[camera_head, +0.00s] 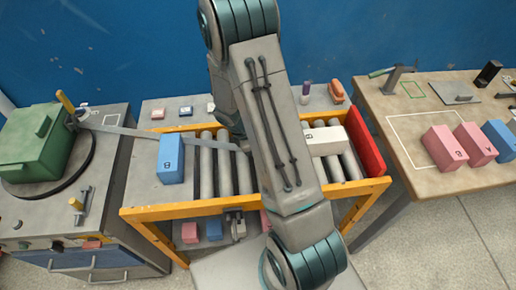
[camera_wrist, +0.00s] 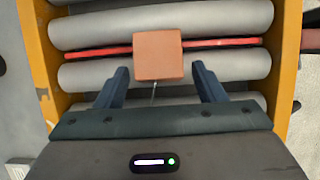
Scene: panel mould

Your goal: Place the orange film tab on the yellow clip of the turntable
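The orange film tab (camera_wrist: 158,55) appears as a block-like piece over the rollers in the wrist view. It lies just beyond and between the fingertips, with a visible gap on each side. My gripper (camera_wrist: 160,80) is open and empty. In the head view my arm covers the tab and my gripper. The turntable (camera_head: 88,165) at the left carries a green box (camera_head: 35,145). A yellow-topped post (camera_head: 66,102) stands behind the box, and a yellow piece (camera_head: 75,203) stands at the front; I cannot tell which is the clip. A grey strip (camera_head: 130,128) runs from the rear post towards the rollers.
The roller conveyor (camera_head: 155,212) has yellow rails. A blue block (camera_head: 170,158) and a white block (camera_head: 326,141) sit on it, with a red panel (camera_head: 365,145) at its right end. A red bar (camera_wrist: 100,50) crosses the rollers behind the tab. A table (camera_head: 425,105) with blocks stands right.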

